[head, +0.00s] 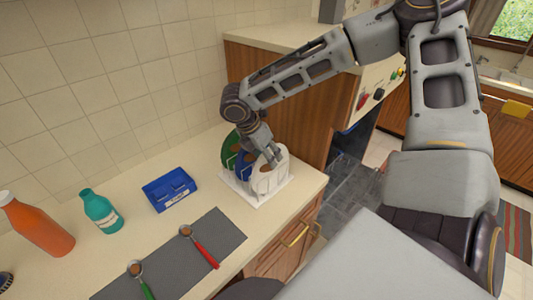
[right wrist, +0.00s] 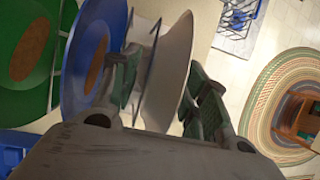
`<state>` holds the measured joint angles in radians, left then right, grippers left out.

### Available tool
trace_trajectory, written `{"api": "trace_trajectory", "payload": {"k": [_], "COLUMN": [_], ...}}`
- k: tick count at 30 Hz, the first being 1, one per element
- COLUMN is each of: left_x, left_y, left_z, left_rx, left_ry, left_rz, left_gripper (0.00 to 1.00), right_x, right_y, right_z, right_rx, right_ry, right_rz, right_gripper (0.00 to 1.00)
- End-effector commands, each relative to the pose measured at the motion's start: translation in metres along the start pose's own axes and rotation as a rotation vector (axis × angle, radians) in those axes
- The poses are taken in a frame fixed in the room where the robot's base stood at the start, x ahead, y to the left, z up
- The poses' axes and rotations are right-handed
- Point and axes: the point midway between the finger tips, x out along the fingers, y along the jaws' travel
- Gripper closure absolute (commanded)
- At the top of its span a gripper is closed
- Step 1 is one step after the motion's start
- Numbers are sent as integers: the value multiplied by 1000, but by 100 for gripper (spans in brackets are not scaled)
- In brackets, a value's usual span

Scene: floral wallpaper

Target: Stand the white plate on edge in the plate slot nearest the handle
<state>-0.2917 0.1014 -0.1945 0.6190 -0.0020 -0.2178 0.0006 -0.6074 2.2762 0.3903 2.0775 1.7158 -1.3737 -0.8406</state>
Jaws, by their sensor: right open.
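The white plate (head: 273,164) stands on edge in the white plate rack (head: 267,197), on the rack's right side. The blue plate (head: 243,166) and the green plate (head: 229,148) stand to its left. My right gripper (head: 273,160) is at the white plate's upper part, open. In the right wrist view, the white plate (right wrist: 174,60) is between the spread fingers of the right gripper (right wrist: 168,85), with a gap at the right finger. A wire divider and the blue plate (right wrist: 85,55) are close by the left finger. My left gripper is not in view.
A blue container (head: 169,190), a teal bottle (head: 101,212) and an orange bottle (head: 40,226) stand left of the rack. Red-handled (head: 203,250) and green-handled (head: 140,280) spoons lie on a grey mat (head: 170,262). The counter's right edge is close to the rack.

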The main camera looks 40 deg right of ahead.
Motion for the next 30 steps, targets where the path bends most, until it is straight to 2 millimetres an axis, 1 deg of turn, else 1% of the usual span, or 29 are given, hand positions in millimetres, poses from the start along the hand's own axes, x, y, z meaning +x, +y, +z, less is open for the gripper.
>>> {"api": "trace_trajectory", "payload": {"k": [4,12,14,15,30], "left_x": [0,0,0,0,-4], "left_y": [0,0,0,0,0], "left_z": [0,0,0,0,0], "left_rx": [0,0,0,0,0], "left_ry": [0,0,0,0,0], "left_rz": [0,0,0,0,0], "left_gripper": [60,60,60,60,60], "right_x": [0,0,0,0,-4], "right_y": [0,0,0,0,0], "right_z": [0,0,0,0,1], "right_rx": [0,0,0,0,0], "right_ry": [0,0,0,-1,-1], "right_rz": [0,0,0,0,1], "right_gripper": [55,90,98,100,100]}}
